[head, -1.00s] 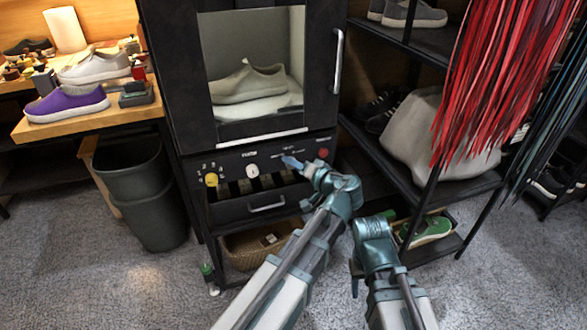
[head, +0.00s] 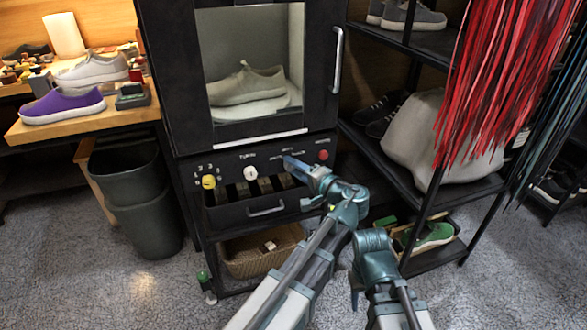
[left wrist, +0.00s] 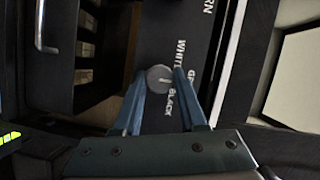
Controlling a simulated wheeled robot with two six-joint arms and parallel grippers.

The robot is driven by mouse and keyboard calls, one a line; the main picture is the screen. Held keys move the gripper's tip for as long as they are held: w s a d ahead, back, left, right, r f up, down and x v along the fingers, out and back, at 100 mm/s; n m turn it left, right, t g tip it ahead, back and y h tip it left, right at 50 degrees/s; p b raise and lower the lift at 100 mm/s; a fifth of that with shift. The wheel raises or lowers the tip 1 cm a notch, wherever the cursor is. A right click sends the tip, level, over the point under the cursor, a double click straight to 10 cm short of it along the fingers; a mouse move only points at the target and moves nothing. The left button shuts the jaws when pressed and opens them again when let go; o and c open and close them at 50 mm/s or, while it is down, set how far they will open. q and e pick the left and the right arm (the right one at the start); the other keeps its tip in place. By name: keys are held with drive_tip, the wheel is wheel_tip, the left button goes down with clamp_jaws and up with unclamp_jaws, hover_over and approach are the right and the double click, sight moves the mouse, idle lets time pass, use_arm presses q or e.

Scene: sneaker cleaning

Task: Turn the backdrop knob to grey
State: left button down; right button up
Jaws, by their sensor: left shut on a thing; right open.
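The backdrop knob (left wrist: 160,79) is a small round grey knob on the booth's black control panel (head: 228,163). In the left wrist view it sits between the blue fingertips of my left gripper (left wrist: 161,84), which is shut on it. The labels WHITE, a partly covered GR… and BLACK are printed around it. A pale pointer line shows on the knob, but I cannot tell surely which label it meets. In the head view the left gripper (head: 291,163) covers the knob. My right gripper (head: 356,284) hangs low, open and away from the panel.
A yellow knob (head: 209,182), a white knob (head: 250,173) and a red button (head: 323,155) share the panel. Above is a booth with a light sneaker (head: 247,86) inside. A drawer handle (head: 266,208) is below. A shoe shelf stands at the right.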

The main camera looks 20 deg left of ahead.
use_arm(q)
drive_tip(key=shift+c, duration=2.3)
unclamp_jaws()
